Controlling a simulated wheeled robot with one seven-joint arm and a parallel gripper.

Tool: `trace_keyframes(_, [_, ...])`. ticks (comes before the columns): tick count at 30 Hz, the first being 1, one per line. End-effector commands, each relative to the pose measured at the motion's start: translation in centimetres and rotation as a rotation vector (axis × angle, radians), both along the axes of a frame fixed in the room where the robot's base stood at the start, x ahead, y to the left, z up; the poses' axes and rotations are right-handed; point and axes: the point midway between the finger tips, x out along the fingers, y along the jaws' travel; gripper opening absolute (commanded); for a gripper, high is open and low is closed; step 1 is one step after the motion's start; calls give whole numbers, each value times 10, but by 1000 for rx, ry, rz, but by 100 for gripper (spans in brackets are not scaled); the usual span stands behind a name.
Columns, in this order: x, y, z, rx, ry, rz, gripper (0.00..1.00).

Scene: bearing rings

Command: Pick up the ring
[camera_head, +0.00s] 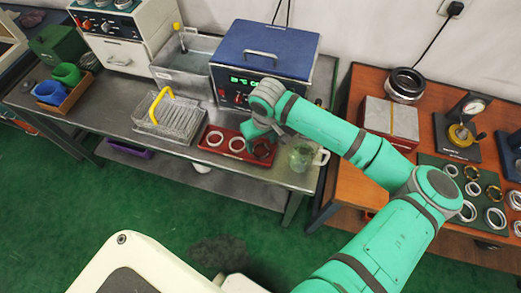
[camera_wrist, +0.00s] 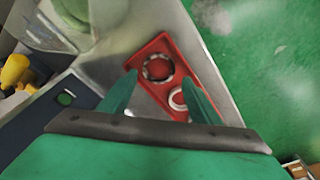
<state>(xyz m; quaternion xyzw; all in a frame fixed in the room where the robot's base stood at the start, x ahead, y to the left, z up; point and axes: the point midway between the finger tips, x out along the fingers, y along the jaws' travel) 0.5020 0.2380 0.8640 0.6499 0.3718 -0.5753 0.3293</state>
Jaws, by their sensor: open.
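A red tray (camera_head: 226,147) lies on the steel bench in the head view and holds two pale rings, one at the left (camera_head: 215,138) and one in the middle (camera_head: 237,144), and a dark ring (camera_head: 262,150) at its right end. My gripper (camera_wrist: 160,76) is open and empty above the tray. In the wrist view, the dark ring (camera_wrist: 158,67) shows between and just beyond the fingertips. A pale ring (camera_wrist: 178,98) is close to the right finger and partly hidden by it. The gripper fingers are hard to make out in the head view.
A glass beaker (camera_head: 300,156) stands right of the tray. A blue-topped unit (camera_head: 262,50) with a green display is behind it. A wire basket (camera_head: 168,118) with a yellow handle stands to the left. More rings lie on a dark mat (camera_head: 480,205) on the wooden table.

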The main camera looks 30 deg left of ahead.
Motion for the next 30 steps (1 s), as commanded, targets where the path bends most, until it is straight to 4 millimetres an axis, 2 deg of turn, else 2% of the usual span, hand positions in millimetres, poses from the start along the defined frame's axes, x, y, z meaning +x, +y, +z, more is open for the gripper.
trace_keyframes(7, [2,-1,-34,-2,1,-1,57])
trace_keyframes(11, [3,0,-42,-2,0,-2,57])
trace_keyframes(17, [3,0,-42,-1,1,-2,57])
trace_keyframes(20, [3,0,-42,-1,1,-2,38])
trace_keyframes(21, [3,0,-42,-1,1,-2,29])
trace_keyframes(22, [3,0,-42,-1,1,-2,26])
trace_keyframes(30, [3,0,-41,-1,1,-2,26])
